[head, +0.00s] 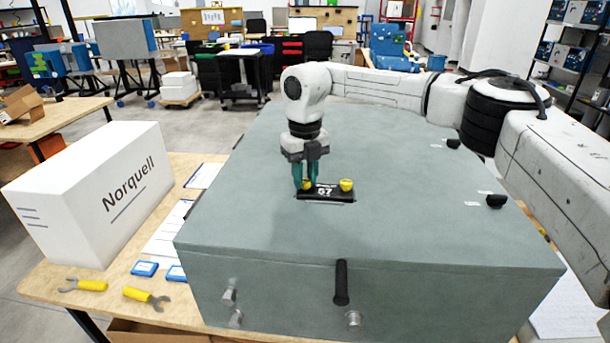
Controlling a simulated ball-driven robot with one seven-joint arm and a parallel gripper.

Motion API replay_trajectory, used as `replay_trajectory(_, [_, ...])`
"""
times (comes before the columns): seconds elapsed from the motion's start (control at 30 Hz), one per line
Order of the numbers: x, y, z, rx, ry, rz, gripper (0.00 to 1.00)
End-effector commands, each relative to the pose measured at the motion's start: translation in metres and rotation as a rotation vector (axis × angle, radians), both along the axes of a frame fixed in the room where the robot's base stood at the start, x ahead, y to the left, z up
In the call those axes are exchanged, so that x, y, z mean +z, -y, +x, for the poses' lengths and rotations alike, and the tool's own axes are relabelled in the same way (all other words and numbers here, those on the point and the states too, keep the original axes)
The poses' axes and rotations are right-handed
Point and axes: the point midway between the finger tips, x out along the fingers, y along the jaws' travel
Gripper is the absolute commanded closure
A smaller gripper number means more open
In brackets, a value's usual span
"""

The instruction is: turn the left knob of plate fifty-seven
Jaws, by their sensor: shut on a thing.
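Plate fifty-seven (325,193) is a small black plate with a white "57", lying on top of the large grey-green box (250,225). It carries two yellow knobs. The right knob (346,185) stands free. The left knob (307,185) is mostly hidden by my gripper. My gripper (306,183) points down from above with its teal fingers on either side of the left knob, shut on it. The knob's turn angle cannot be told.
Two black knobs (496,201) (453,143) sit on the box top at the right. A black handle (341,282) is on its front. A white Norquell box (95,190) and yellow-handled tools (146,296) lie on the wooden table at the left.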

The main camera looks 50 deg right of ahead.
Motion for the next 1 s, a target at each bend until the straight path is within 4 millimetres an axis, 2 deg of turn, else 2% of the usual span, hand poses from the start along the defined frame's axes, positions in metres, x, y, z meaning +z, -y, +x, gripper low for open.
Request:
replay_trajectory(0.33, [0.0014, 0.0000, 0.0009, -0.004, 0.004, 0.000, 1.00])
replay_trajectory(0.37, [0.0014, 0.0000, 0.0009, -0.004, 0.004, 0.000, 0.73])
replay_trajectory(0.63, [0.0008, 0.0000, 0.0005, -0.003, 0.002, 0.000, 0.47])
replay_trajectory(0.87, [0.0008, 0.0000, 0.0003, -0.003, 0.001, 0.000, 0.47])
replay_trajectory(1.0, [0.0093, 0.0005, 0.0009, -0.003, 0.003, -0.002, 0.47])
